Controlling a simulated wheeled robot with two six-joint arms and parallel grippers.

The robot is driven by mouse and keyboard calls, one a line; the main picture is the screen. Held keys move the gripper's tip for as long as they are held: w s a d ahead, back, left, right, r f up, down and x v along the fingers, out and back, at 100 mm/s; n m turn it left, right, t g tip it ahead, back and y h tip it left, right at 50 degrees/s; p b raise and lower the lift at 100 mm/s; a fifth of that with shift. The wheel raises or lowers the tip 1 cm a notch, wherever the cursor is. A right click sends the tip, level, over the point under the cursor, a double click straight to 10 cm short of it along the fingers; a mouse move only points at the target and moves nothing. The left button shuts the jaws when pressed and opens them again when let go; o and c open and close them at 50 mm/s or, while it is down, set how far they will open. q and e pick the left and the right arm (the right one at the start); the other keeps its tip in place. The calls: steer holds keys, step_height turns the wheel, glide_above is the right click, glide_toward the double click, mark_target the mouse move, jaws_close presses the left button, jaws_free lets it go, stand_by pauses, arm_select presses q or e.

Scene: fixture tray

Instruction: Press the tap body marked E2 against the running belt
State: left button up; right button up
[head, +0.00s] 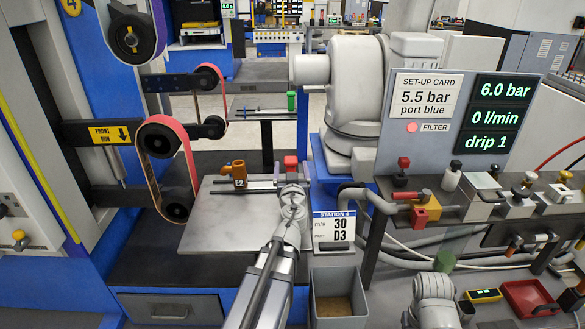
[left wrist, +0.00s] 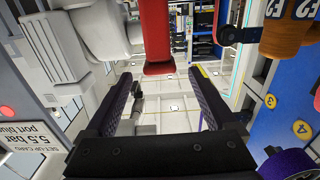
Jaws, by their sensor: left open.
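The orange-brown tap body marked E2 (head: 238,174) stands by dark rods over the grey plate (head: 212,225), left of my left gripper (head: 291,190). In the left wrist view E2 (left wrist: 290,30) is at the upper right, outside the jaws. My left gripper is open; its dark fingers (left wrist: 163,105) stand apart with nothing between them. A red piece (head: 290,163) is just beyond the fingertips; it also shows in the left wrist view (left wrist: 155,35). The pinkish belt (head: 187,160) runs round wheels left of E2, apart from it.
A panel (head: 447,110) reads 6.0 bar, 0 l/min, drip 1; its set-up card (head: 425,95) says 5.5 bar, port blue. A station sign (head: 334,228) and a grey bin (head: 339,295) are right of my left arm. A bench with valve parts (head: 480,205) fills the right.

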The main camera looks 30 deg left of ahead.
arm_select(q)
steer(key=x, duration=0.8)
steer(key=shift+s, duration=0.1)
steer(key=shift+s, duration=0.1)
jaws_close()
stand_by(0.5)
stand_by(0.8)
stand_by(0.4)
